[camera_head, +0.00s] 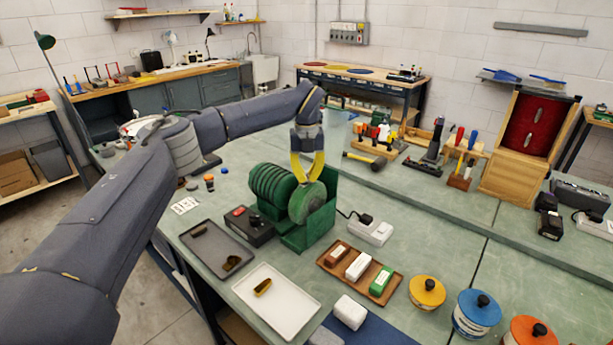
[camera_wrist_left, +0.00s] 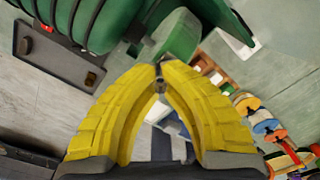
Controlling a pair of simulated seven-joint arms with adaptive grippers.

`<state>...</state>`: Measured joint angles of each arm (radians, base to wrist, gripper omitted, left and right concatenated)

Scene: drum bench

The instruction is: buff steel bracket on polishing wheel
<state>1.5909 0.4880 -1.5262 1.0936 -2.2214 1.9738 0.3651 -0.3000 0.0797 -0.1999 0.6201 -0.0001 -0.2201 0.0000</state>
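The green polishing machine (camera_head: 322,222) stands on the bench with a round green wheel (camera_head: 307,203) at its front. It also shows at the top of the left wrist view (camera_wrist_left: 180,38). My left gripper (camera_head: 306,180) has yellow fingers pointing down at the top of the wheel; whether they touch it I cannot tell. In the left wrist view the fingertips (camera_wrist_left: 160,68) come together on a small grey metal piece (camera_wrist_left: 160,86), apparently the steel bracket. Most of it is hidden between the fingers. My right gripper is not in view.
A control box (camera_head: 250,228) sits left of the machine. A dark tray (camera_head: 218,253) and a white tray (camera_head: 283,300) lie in front. A wooden tray (camera_head: 345,283) with several bars and a power strip (camera_head: 371,232) are at the right. Lidded tins (camera_head: 427,292) stand at front right.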

